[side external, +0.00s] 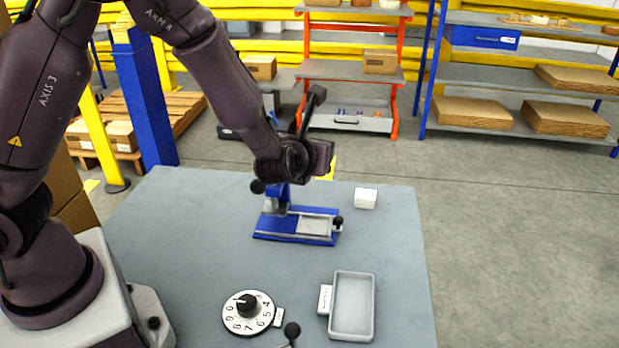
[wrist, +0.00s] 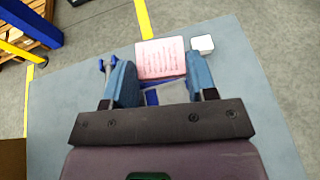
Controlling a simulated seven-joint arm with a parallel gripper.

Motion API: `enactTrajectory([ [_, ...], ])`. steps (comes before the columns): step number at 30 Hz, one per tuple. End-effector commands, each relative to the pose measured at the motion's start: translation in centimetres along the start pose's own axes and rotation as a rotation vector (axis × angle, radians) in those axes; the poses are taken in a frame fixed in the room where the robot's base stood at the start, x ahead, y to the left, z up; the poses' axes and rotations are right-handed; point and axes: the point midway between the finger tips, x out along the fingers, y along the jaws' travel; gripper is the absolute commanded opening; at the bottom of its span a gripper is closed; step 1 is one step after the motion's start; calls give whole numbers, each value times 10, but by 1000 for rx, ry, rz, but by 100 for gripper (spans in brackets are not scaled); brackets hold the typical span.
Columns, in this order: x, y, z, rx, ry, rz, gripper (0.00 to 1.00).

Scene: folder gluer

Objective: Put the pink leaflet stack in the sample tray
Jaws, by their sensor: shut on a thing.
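The pink leaflet stack (wrist: 161,58) shows in the wrist view as a pink sheet with lines of print, between the blue fingertips of my gripper (wrist: 161,68). My gripper is shut on it. In the side view my gripper (side external: 322,160) is above the far part of the table, over the blue fixture, and the stack cannot be made out there. The sample tray, a grey shallow rectangular tray (side external: 372,305), lies at the table's near right with a small white tag at its left. It looks empty.
The blue fixture (side external: 262,233) with a grey plate stands below my gripper. A white block (side external: 365,198) lies to its right. A numbered dial (side external: 235,320) with a black knob is left of the tray. The table between fixture and tray is clear.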

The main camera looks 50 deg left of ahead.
Motion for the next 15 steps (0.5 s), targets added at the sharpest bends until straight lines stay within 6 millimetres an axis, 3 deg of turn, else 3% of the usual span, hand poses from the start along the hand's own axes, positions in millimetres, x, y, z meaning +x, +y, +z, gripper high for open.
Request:
enactTrajectory([
  [5, -7, -2, -4, 31, 2, -69, 26],
  [15, -58, -4, 54, 112, -6, -290, 26],
])
